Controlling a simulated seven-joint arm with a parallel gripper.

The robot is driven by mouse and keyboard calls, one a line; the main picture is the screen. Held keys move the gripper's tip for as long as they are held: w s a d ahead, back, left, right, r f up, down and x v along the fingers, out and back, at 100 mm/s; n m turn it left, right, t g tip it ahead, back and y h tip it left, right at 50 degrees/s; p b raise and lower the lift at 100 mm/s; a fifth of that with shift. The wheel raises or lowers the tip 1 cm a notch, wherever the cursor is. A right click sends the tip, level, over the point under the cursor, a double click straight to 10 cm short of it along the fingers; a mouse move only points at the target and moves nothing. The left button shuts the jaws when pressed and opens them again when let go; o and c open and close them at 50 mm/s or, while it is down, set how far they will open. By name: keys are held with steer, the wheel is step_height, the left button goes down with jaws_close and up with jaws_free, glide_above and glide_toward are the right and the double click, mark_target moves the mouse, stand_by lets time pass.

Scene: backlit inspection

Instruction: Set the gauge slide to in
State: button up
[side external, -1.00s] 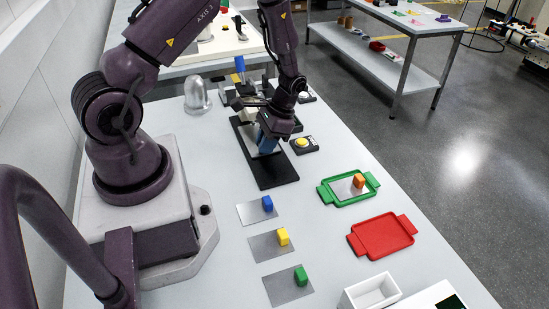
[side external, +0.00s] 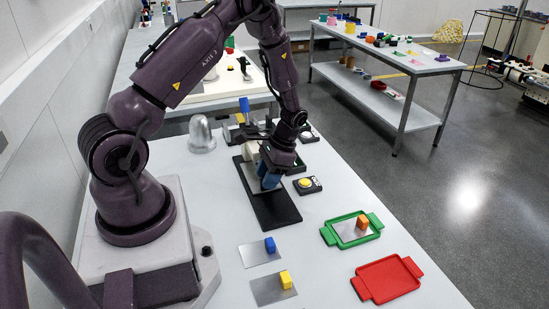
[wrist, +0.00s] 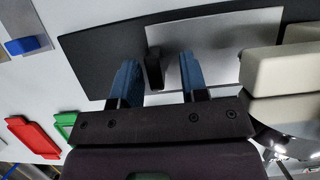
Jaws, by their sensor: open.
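The gauge is a long black base (side external: 278,212) with a bare metal plate (wrist: 222,38) lying on it and a cream block (wrist: 275,72) at one end. A small black upright tab (wrist: 153,66) stands at the metal plate's edge in the wrist view. My gripper (wrist: 161,74) is open, its two blue fingers on either side of this tab. The tab is closer to the left finger, with a gap to the right one. In the side view my gripper (side external: 269,180) is low over the base and hides the tab. Contact cannot be told.
A yellow button box (side external: 307,184) stands right of the base. Plates with a blue block (side external: 270,245) and a yellow block (side external: 286,280) lie in front. A green tray (side external: 330,236) and a red tray (side external: 388,280) are at the right. A metal dome (side external: 201,136) stands behind.

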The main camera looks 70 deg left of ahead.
steer(key=v, duration=1.2)
steer(key=s+d+r+t, duration=0.5)
steer(key=d+r, duration=0.3)
steer(key=r, duration=0.2)
steer(key=s+d+r+t, duration=0.5)
steer(key=s+d+r, duration=0.3)
steer(key=d+r, duration=0.1)
steer(key=shift+r, duration=0.7)
steer(key=shift+s, duration=0.15)
stand_by(0.5)
